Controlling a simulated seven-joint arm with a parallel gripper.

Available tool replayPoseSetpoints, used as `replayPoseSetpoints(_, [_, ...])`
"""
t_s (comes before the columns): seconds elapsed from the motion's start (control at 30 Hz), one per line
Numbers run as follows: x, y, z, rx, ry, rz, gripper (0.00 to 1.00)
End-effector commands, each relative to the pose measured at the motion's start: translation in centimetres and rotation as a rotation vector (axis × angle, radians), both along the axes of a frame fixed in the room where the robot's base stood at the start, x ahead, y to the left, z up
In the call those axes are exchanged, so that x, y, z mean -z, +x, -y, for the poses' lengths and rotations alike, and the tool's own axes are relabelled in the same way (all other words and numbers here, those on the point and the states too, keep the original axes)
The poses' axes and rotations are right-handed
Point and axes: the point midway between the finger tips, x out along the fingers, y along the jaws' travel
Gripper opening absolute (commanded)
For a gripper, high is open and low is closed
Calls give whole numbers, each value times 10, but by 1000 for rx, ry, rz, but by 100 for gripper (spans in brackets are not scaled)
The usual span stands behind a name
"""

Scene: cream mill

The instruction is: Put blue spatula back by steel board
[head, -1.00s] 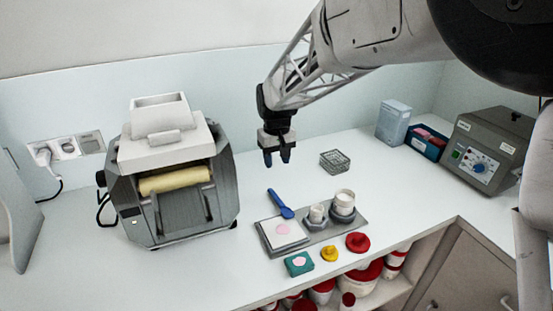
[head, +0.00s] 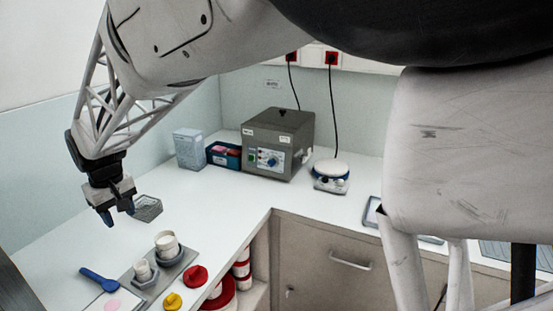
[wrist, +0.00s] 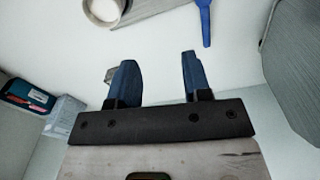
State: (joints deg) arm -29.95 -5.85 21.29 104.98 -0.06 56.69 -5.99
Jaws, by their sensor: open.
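The blue spatula (head: 99,280) lies on the white counter beside the steel board (head: 172,272), at the lower left of the head view. Part of the spatula also shows at the top of the wrist view (wrist: 205,22). My gripper (head: 119,221) hangs above the counter, behind the spatula and board. Its blue fingers (wrist: 157,80) are apart with nothing between them.
A small wire basket (head: 147,208) stands close to my gripper. A grey device (head: 277,145), a blue bin (head: 222,154) and a pale container (head: 189,149) stand at the back.

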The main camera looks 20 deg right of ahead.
Motion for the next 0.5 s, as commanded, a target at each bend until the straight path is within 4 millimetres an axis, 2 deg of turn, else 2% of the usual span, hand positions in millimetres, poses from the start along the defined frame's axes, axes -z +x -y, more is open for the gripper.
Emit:
replayPoseSetpoints(0.03, [-13,-7,22,28,8,13,44])
replayPoseSetpoints(0.2, [-30,-33,87,118,18,35,44])
replayPoseSetpoints(0.5, [-47,-95,188,277,34,74,44])
